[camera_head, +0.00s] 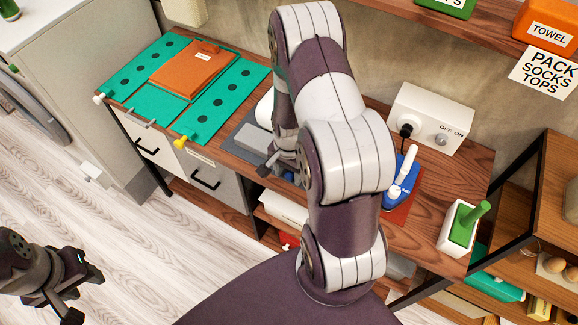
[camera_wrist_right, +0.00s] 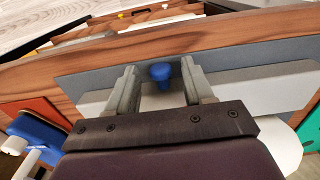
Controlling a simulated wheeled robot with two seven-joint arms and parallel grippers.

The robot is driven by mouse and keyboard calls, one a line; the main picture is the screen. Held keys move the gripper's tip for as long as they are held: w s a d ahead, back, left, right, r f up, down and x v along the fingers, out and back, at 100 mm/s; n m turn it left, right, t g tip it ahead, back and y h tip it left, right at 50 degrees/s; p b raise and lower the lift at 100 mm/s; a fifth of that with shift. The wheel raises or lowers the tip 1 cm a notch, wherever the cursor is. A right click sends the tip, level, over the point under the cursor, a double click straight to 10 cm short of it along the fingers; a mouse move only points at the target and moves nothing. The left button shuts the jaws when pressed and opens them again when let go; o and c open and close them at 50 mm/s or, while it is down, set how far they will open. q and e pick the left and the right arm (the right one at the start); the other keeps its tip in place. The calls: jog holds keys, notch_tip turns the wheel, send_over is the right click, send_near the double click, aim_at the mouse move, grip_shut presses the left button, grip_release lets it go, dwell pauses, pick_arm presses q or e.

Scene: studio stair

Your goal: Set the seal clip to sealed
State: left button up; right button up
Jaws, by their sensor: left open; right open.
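A blue knob (camera_wrist_right: 160,73) on a grey bar (camera_wrist_right: 265,88) shows in the right wrist view; it may be the seal clip, but no label confirms this. The bar lies on a darker grey mat (camera_wrist_right: 100,70). In the head view, the light grey bar (camera_head: 254,138) is partly hidden by my right arm. My right gripper (camera_wrist_right: 160,82) is open, its two fingers on either side of the knob with gaps visible; I cannot tell whether they touch the bar. It also shows in the head view (camera_head: 276,168). My left gripper (camera_head: 72,288) is open and empty over the floor.
A green folding board (camera_head: 240,90) with an orange garment (camera_head: 193,67) lies left. A blue device with a white lever (camera_head: 402,185), a white switch box (camera_head: 430,118) and a green-handled item (camera_head: 466,222) stand right. My right arm hides the middle of the counter.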

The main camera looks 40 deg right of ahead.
aim_at(289, 174)
notch_tip(289, 174, up, 12)
jog(key=shift+r, duration=0.25)
